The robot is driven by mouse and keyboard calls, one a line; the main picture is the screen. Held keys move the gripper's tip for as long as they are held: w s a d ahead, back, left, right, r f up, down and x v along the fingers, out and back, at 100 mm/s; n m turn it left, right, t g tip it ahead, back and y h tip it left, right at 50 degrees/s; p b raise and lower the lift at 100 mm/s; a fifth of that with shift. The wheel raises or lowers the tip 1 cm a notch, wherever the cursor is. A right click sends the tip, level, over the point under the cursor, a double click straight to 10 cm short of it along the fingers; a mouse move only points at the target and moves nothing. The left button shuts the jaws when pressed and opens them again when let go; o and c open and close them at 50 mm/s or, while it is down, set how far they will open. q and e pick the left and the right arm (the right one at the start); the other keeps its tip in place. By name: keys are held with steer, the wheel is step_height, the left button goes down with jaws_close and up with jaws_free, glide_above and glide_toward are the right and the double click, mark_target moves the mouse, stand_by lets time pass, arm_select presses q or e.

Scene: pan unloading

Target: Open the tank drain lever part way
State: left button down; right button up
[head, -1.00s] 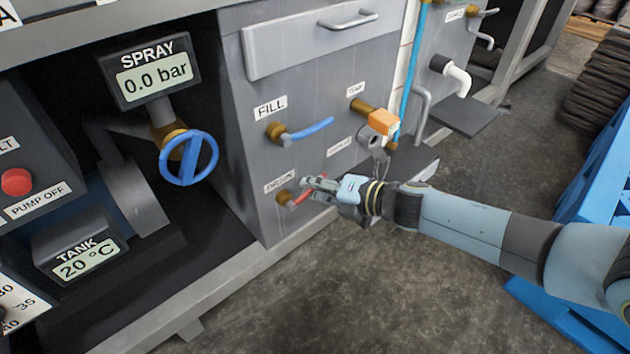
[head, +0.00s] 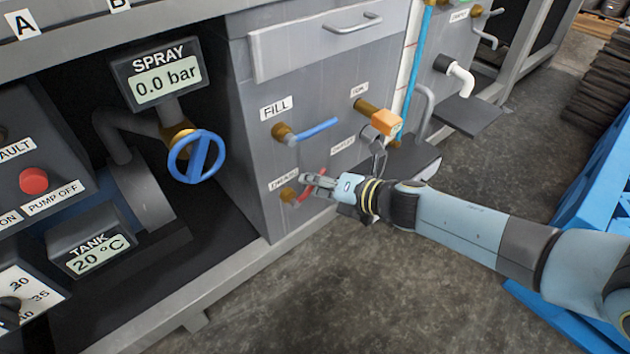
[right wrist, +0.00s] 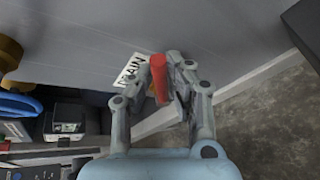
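The red drain lever (head: 304,196) sits on a brass valve at the lower left of the grey panel, below a DRAIN label (head: 284,181). My right gripper (head: 314,184) is at the lever. In the right wrist view the red lever (right wrist: 158,74) runs between the two fingers (right wrist: 160,84); they look closed in on both its sides, though contact is partly hidden. The lever's base is hidden in that view. The tank display (head: 94,250) reads 20 °C. My left gripper is not in view.
The blue FILL lever (head: 316,129) is above the drain lever, and an orange-handled valve (head: 386,122) is up to the right. A blue handwheel (head: 196,157) is to the left. A grey ledge (head: 412,160) lies behind my right wrist. The floor (head: 400,290) below is clear.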

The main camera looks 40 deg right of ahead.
steer(key=o, duration=0.3)
steer(key=shift+d+f, duration=0.1)
steer(key=shift+s, duration=0.1)
steer(key=v, duration=1.2)
